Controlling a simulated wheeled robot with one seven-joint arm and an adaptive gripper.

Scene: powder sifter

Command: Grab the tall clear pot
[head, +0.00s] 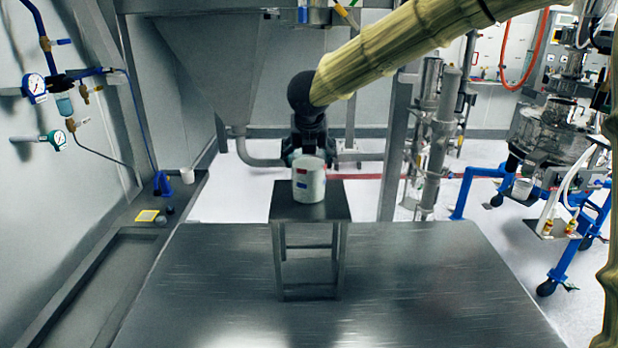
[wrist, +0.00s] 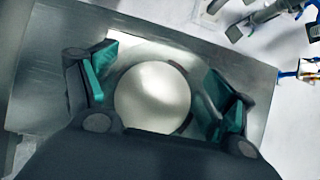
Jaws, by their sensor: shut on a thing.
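In the wrist view the pot (wrist: 152,98) is a pale round top between the two teal-padded fingers of my gripper (wrist: 163,92). The far side of the pot is hidden in the head view.
The stand sits on a wide bare metal table (head: 420,275). A yellow-framed square (head: 148,215) and a small white cup (head: 187,175) lie on the left ledge. A large hopper (head: 225,70) hangs behind. Blue-framed equipment (head: 560,150) stands at the right.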

